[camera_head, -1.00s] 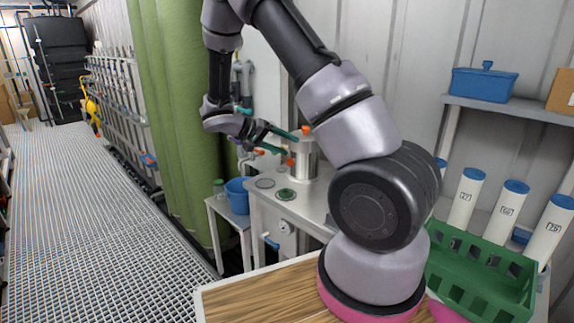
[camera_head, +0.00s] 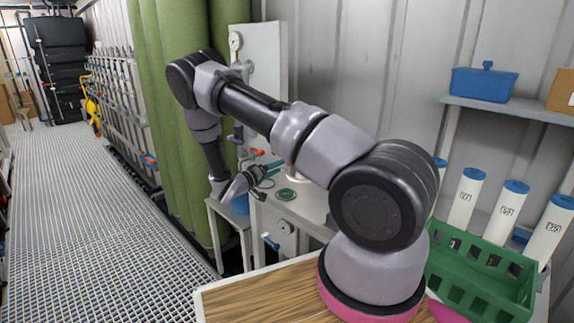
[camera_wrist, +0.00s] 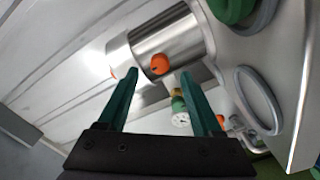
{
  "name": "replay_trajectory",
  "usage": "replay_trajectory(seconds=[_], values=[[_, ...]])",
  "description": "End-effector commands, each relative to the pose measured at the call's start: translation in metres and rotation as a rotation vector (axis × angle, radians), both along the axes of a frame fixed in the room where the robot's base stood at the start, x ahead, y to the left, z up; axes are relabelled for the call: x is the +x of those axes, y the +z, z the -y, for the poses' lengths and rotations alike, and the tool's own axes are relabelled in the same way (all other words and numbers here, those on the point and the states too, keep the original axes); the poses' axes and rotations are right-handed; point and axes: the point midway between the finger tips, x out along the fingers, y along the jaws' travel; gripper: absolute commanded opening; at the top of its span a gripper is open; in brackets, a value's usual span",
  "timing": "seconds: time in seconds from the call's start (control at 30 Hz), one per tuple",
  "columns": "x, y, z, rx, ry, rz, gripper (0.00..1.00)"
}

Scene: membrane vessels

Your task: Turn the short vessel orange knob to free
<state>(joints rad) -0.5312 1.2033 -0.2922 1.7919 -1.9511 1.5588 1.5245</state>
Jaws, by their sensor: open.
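The short vessel (camera_wrist: 178,38) is a shiny metal cylinder on a pale bench. It lies slantwise in the wrist view, and in the head view my arm hides most of it. An orange knob (camera_wrist: 160,64) on its side shows between my fingertips in the wrist view. I cannot tell which way the knob is turned. My gripper (camera_wrist: 160,76) is open, its two green fingers spread either side of the knob in that view, with no clear contact. In the head view my gripper (camera_head: 268,169) is low beside the vessel.
A gauge (camera_wrist: 180,112) and another orange part (camera_wrist: 220,120) show beyond the fingers. A green rack (camera_head: 480,270) and white cylinders stand at right.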

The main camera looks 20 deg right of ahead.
Motion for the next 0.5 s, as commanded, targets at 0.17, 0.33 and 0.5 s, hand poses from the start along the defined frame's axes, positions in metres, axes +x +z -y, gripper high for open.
replay_trajectory(seconds=[0.17,0.33,0.5], values=[[0.011,0.000,0.029,0.000,-0.004,0.000,0.67],[0.017,0.000,0.043,0.001,-0.001,0.000,0.67],[0.019,0.000,0.046,0.001,-0.001,0.000,0.67]])
